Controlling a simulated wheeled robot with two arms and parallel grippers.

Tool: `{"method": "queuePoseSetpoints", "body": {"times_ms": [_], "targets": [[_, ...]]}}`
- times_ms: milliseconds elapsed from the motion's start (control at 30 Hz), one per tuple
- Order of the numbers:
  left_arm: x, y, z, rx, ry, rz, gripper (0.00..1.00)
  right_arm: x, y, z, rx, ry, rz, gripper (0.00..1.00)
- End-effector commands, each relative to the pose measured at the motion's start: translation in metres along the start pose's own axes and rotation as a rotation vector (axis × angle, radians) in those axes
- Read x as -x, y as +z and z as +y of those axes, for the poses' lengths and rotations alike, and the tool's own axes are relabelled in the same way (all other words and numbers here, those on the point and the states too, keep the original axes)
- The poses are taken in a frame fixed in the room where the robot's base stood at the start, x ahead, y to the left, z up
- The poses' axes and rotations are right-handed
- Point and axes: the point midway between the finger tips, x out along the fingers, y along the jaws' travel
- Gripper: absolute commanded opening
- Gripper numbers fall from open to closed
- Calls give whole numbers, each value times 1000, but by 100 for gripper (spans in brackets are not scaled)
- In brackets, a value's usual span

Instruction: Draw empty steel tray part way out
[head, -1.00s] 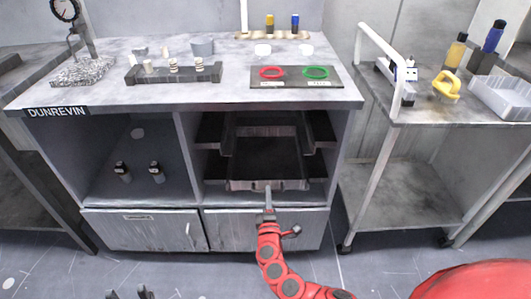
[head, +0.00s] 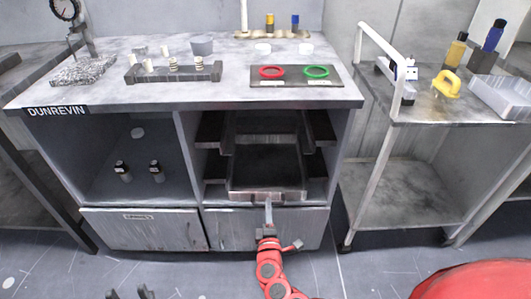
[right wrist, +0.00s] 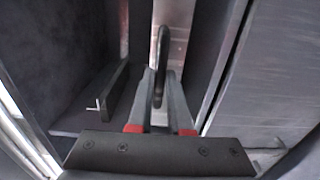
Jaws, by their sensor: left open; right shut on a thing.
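The empty steel tray (head: 245,195) sits in the right bay of the bench, with its dark floor bare and its front edge out toward me. My right gripper (head: 268,218) is at the middle of the tray's front, shut on its handle. In the right wrist view the handle (right wrist: 161,45) is a dark upright loop running down between the fingers (right wrist: 160,105), with the tray's pale front behind it. My left gripper (head: 131,293) is open and empty at the bottom edge, mostly cut off, away from the tray.
Side ledges (head: 318,130) flank the tray inside the bay. Cabinet doors (head: 230,230) are shut below it. The bench top (head: 120,55) holds a rack, a cup and a mat with red and green rings. A cart (head: 425,135) stands at right. Floor in front is clear.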

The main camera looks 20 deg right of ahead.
Motion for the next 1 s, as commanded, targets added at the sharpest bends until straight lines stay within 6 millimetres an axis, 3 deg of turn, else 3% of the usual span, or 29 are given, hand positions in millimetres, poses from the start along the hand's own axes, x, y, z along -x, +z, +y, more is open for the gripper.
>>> {"method": "queuePoseSetpoints", "body": {"times_ms": [600,967,1000], "targets": [[6,1,0,0,0,0,50,32,0,0,-2,-1,0,0],[6,1,0,0,0,0,50,35,0,0,-1,-1,-1,0],[6,1,0,0,0,0,50,35,0,0,-1,-1,-1,24]]}}
